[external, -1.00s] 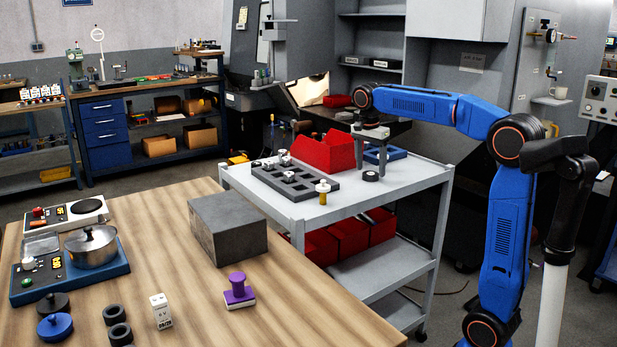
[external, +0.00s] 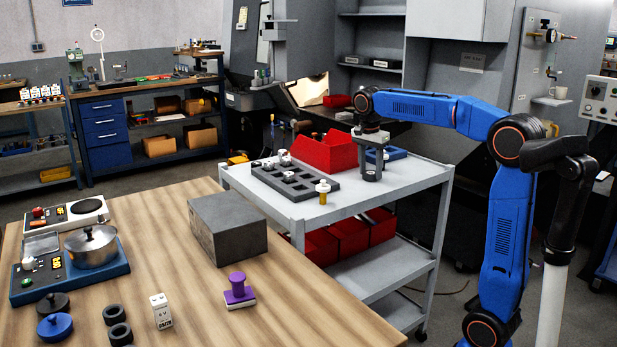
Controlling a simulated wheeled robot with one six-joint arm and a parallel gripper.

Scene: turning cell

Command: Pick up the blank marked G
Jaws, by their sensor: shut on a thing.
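My gripper (external: 371,175) is over the right part of the grey cart's top shelf, pointing down. It is shut on a small round blank (external: 371,177) at the shelf surface; the fingers hide most of it. I cannot read a letter on it.
A red bin (external: 338,153) stands just left of my gripper, and a blue block (external: 392,154) lies close behind it. The cart top (external: 415,177) is clear to the right. A wooden table with a grey block (external: 228,228) is in front.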

